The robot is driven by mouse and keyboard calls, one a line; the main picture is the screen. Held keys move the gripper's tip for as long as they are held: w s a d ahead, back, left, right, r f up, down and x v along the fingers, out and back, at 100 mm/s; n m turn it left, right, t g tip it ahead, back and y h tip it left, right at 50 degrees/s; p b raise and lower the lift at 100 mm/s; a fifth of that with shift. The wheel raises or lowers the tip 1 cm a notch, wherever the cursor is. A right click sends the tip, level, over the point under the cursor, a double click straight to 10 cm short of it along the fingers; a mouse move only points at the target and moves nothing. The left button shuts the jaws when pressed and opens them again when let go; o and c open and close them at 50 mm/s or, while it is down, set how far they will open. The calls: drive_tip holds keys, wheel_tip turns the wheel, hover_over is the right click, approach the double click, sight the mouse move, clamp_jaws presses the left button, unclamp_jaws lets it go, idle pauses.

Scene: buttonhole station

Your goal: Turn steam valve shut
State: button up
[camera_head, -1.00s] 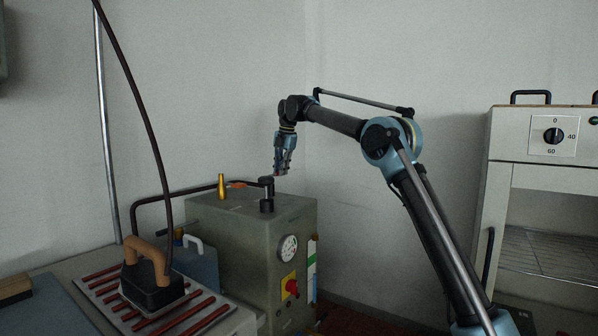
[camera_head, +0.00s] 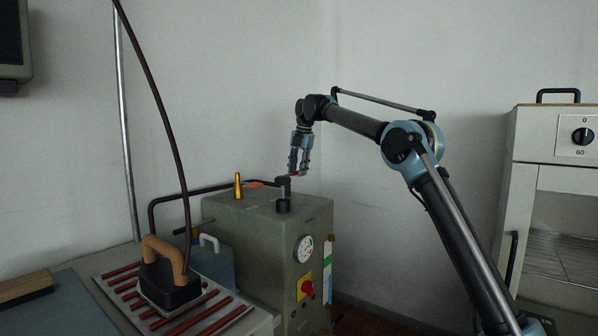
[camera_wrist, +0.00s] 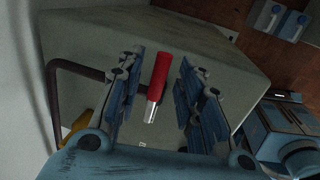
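The grey-green boiler (camera_head: 260,231) has a black upright fitting (camera_head: 283,203) on top, joined to a dark pipe. A small orange-red piece (camera_head: 255,184) shows by the pipe. My gripper (camera_head: 299,174) points down just above and right of the fitting. In the wrist view, a red handle (camera_wrist: 158,77) with a bright metal end lies between the fingers of my gripper (camera_wrist: 158,95). Gaps show on both sides of it, so the gripper looks open. I cannot tell whether this handle is the orange-red piece, or how deep it sits between the fingers.
A brass cone (camera_head: 238,187) stands on the boiler top near the dark pipe (camera_head: 172,198). A gauge (camera_head: 304,249) and a red knob (camera_head: 308,289) are on its side. An iron (camera_head: 168,283) rests on a red-striped rack at left. An oven cabinet (camera_head: 535,150) stands at right.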

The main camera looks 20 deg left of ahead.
wheel_tip(320, 180, up, 7)
drive_tip(key=d, duration=0.1)
drive_tip(key=shift+d, duration=0.25)
idle(0.3)
drive_tip(key=shift+r, duration=0.1)
idle(0.3)
